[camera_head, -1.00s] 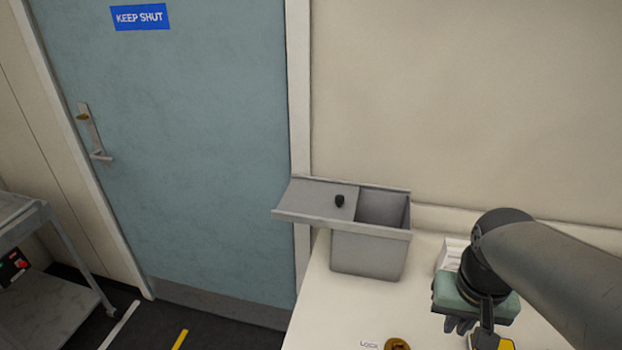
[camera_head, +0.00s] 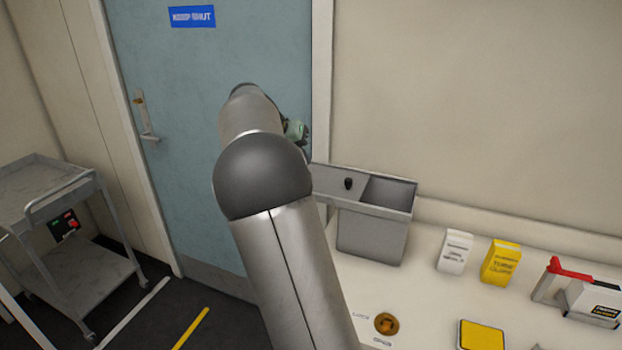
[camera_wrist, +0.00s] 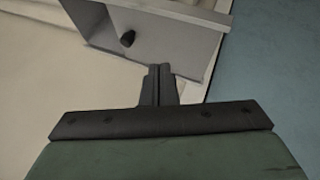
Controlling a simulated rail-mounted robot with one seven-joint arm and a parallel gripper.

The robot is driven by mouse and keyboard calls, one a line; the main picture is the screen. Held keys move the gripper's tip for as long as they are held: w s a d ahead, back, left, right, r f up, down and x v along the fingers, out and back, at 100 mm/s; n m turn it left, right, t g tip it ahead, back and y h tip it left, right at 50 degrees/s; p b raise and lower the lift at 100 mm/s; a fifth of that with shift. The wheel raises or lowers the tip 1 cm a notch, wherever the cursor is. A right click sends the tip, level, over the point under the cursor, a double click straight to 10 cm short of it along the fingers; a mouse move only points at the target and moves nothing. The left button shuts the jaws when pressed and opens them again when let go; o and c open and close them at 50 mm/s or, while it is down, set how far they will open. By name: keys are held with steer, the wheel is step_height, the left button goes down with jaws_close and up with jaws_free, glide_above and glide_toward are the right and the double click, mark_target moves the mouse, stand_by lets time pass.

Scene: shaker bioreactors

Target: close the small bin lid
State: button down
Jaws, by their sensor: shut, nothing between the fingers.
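The small grey bin (camera_head: 371,236) stands on the counter against the wall, with its right part open at the top. Its flat sliding lid (camera_head: 328,179) has a black knob (camera_head: 348,184) and is slid left, overhanging the bin's left side. In the wrist view the lid (camera_wrist: 165,40) and knob (camera_wrist: 127,38) show at the top. My gripper (camera_wrist: 160,72) is shut and empty, its fingertips close to the lid's outer end; I cannot tell whether they touch. In the head view my arm hides the fingers and part of the lid's left end.
A white box (camera_head: 455,251), a yellow box (camera_head: 501,262) and a red-and-white dispenser (camera_head: 580,290) stand right of the bin. A brass disc (camera_head: 387,323) and yellow pad (camera_head: 482,335) lie on the counter. A blue door (camera_head: 180,110) is behind; a metal cart (camera_head: 60,230) stands left.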

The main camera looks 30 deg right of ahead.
steer(key=p, duration=0.2)
glide_toward(343, 186)
steer(key=w+f, duration=0.2)
steer(key=f, duration=0.1)
steer(key=shift+w+f, duration=0.2)
steer(key=shift+s+d+f+p, duration=0.1)
steer(key=shift+s+d+p, duration=0.6)
steer(key=shift+s+d, duration=0.45)
steer(key=shift+d+f, duration=0.15)
steer(key=shift+d, duration=0.2)
steer(key=shift+s, duration=0.1)
